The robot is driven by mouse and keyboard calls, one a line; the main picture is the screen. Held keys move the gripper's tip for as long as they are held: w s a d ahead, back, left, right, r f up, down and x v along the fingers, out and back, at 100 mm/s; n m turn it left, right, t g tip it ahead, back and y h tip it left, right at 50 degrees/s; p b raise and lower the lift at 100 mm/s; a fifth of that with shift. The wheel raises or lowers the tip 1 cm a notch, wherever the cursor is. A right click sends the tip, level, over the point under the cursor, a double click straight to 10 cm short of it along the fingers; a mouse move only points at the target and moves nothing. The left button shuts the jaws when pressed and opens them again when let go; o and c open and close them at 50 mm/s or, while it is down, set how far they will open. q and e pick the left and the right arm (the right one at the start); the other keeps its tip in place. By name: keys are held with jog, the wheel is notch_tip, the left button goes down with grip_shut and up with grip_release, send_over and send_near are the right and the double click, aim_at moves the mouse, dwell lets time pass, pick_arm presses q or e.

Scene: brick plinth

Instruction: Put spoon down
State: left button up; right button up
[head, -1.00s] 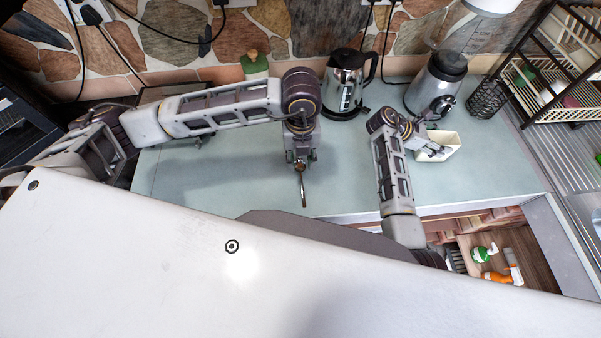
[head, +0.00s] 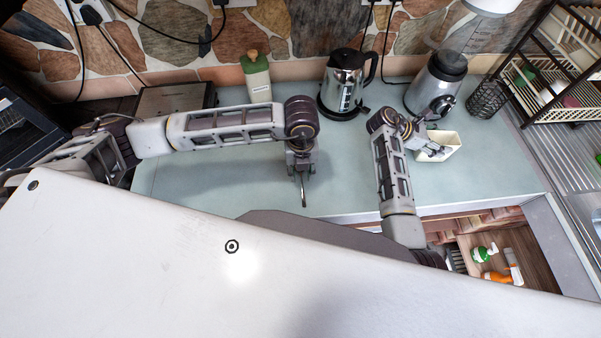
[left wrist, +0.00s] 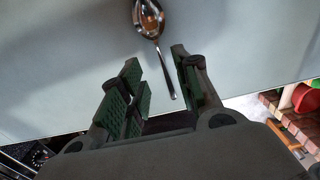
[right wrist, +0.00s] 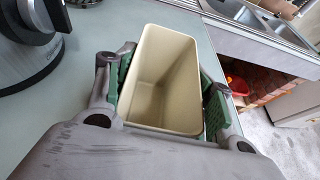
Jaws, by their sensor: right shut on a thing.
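A shiny metal spoon (left wrist: 150,20) lies on the pale blue-green counter (left wrist: 235,50), bowl away from my left gripper and handle pointing back between its fingers. In the head view the spoon (head: 303,193) shows as a thin strip near the counter's front edge. My left gripper (head: 302,172) is just above it, and in the left wrist view its fingers (left wrist: 157,58) stand apart with nothing between the pads. My right gripper (right wrist: 165,75) is shut on a cream, open-topped box (right wrist: 160,75), which looks empty inside. The box (head: 447,146) stands at the counter's right side.
A steel kettle (head: 343,85) and a blender (head: 436,85) stand at the back, beside a wire holder (head: 487,98). A green-capped bottle (head: 256,78) is behind my left arm. A dish rack (head: 555,80) and sink are at right. The counter between my arms is clear.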

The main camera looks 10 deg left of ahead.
aim_at(302, 181)
pick_arm(q)
jog(key=shift+f, duration=0.15)
jog(key=shift+s+f, duration=0.1)
jog(key=shift+f, duration=2.4)
jog(key=shift+d, duration=0.1)
jog(key=shift+c, duration=0.5)
grip_shut()
